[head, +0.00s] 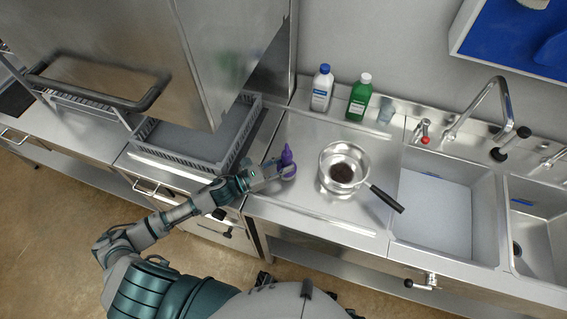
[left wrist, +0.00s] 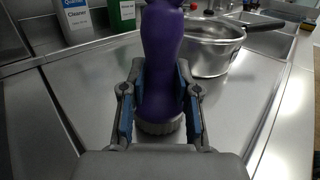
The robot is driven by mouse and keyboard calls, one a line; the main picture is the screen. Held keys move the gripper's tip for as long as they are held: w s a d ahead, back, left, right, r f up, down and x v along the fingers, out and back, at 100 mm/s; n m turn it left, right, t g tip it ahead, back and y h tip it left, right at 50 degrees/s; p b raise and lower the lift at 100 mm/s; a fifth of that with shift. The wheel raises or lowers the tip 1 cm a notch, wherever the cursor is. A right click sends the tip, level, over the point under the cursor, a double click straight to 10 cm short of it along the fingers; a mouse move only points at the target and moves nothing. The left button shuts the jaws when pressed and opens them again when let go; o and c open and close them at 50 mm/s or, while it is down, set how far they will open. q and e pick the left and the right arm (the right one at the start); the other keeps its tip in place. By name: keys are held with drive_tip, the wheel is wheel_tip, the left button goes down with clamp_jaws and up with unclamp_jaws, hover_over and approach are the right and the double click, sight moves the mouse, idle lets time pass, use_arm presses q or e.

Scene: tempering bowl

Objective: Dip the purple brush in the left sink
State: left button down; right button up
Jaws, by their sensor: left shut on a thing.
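The purple brush (head: 287,163) stands upright at the left part of the steel drainboard; its purple handle (left wrist: 162,60) fills the middle of the left wrist view, with a pale ribbed base below. My left gripper (head: 277,169) has its two fingers on either side of the handle and is shut on it. The base appears at or close to the drainboard surface; I cannot tell whether it touches. The left sink (head: 398,226) is to the right of the drainboard and holds a flat, pale surface, perhaps water. My right gripper is not in view.
A steel pan (head: 325,174) with dark contents and a black handle stands between brush and left sink. A white bottle (head: 321,88), a green bottle (head: 359,97) and a glass (head: 386,111) stand behind. A faucet (head: 507,105) rises behind the sinks. A dishwasher rack (head: 240,140) is left.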

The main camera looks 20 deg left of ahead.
use_arm(q)
drive_tip(key=shift+a, duration=0.2)
drive_tip(key=c, duration=0.9)
unclamp_jaws()
drive_tip(key=shift+a, duration=0.15)
drive_tip(key=shift+o, duration=0.7)
drive_tip(key=shift+a, duration=0.15)
drive_tip(key=shift+d+r, duration=0.25)
drive_tip(key=shift+r, duration=0.05)
wheel_tip(320, 180, up, 9)
drive_tip(key=shift+a, duration=0.3)
